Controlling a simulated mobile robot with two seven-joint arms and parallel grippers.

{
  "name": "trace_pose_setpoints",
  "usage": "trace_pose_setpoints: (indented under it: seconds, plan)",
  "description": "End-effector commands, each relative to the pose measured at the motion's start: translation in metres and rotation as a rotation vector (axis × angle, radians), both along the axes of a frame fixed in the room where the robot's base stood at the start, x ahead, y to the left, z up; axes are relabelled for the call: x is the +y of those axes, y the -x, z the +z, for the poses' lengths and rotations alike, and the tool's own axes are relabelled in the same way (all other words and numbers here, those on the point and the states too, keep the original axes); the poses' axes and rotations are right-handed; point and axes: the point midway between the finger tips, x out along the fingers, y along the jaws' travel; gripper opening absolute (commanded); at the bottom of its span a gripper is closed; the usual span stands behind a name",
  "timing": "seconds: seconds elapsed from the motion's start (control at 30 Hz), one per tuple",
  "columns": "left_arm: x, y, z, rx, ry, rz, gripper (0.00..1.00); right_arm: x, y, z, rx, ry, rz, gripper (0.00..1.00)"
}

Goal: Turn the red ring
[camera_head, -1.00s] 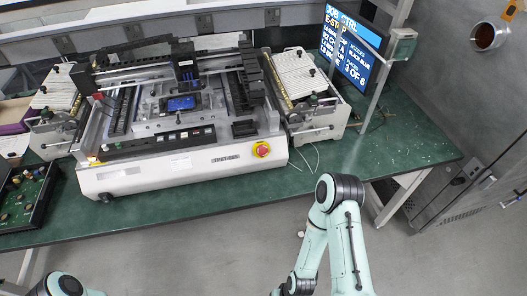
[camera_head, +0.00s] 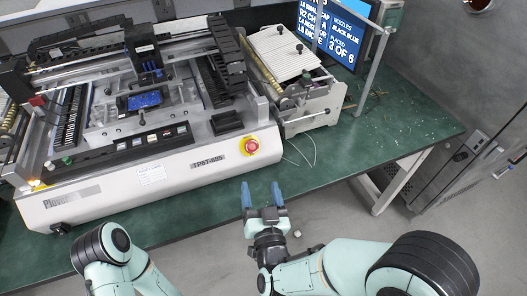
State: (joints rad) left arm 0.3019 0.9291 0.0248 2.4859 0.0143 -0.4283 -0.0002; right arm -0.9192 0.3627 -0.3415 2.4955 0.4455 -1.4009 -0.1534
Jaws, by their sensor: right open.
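The red ring appears as a red round knob (camera_head: 252,147) on a yellow base, on the front face of the white machine (camera_head: 110,200), near its right end. My right gripper (camera_head: 262,196) has two blue fingers pointing up toward the machine. It is open and empty, in front of the table edge and below the red knob, apart from it. My left arm shows at the lower left, but its gripper is out of view.
A green table (camera_head: 330,160) carries the machine, with bare surface to its right. A feeder unit (camera_head: 300,85) stands right of the machine, with thin loose wires near it. A monitor (camera_head: 345,35) and a metal post (camera_head: 377,60) stand behind. Grey floor shows in front.

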Motion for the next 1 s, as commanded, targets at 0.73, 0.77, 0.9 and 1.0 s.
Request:
trace_pose_setpoints:
  seconds: [0.73,0.77,0.9,1.0]
  plan:
    - [0.0,0.001,0.001,0.001,0.0,0.0,0.0,0.013,-0.123,-0.001,0.002,0.002,0.0,0.7]
    - [0.0,0.0,0.001,0.001,0.0,0.0,0.0,0.014,-0.125,-0.001,0.002,0.002,0.0,0.7]
    - [0.0,0.0,0.001,0.001,0.0,0.0,0.0,0.014,-0.13,-0.001,0.004,0.001,0.002,0.7]
    - [0.0,0.0,0.001,0.001,0.0,0.0,0.0,0.014,-0.13,-0.001,0.004,0.001,0.002,0.7]
